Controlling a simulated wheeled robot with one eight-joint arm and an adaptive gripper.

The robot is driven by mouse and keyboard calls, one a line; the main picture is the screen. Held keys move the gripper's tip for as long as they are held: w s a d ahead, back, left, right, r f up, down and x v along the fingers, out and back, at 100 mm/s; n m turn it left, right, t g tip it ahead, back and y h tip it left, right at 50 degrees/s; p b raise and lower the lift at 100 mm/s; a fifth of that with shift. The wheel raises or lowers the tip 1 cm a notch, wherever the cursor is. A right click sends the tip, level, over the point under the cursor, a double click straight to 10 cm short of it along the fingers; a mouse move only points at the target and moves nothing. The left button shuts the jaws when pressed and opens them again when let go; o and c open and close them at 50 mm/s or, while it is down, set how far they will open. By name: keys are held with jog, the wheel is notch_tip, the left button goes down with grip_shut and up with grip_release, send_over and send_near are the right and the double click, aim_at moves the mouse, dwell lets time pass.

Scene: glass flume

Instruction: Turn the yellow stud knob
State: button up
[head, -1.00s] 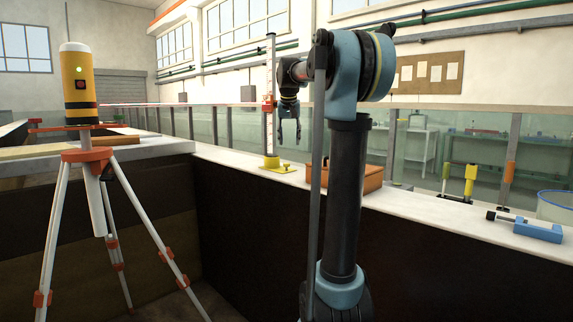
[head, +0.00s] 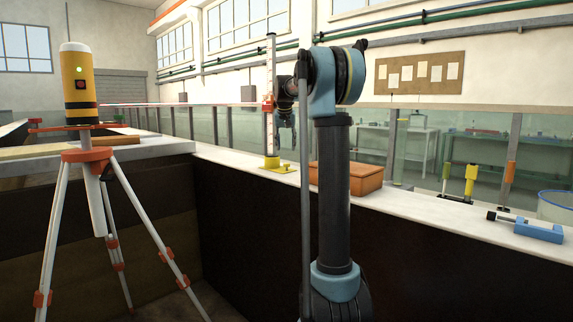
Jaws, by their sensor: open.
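The yellow stud knob (head: 286,167) is a small knob on the right part of a flat yellow base plate (head: 268,169). The plate sits on the white ledge and carries an upright white staff (head: 270,125) with a red slider (head: 268,104). My gripper (head: 286,146) hangs downward just right of the staff, above the knob in the picture and apart from it. It is open and looks empty. My own arm hides part of the wrist, and the fingers are small and dark in this view.
An orange-brown box (head: 350,178) stands on the ledge (head: 420,208) behind my arm. Farther right are a green-and-yellow tool (head: 470,178) and a blue clamp (head: 537,231). A yellow laser level (head: 80,85) on a tripod (head: 86,156) stands at left. Glass panels run behind the ledge.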

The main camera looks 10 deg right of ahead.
aim_at(287, 164)
jog(key=x, duration=0.9)
jog(key=shift+w+f, duration=0.2)
jog(key=shift+f, duration=0.1)
jog(key=c, duration=1.1)
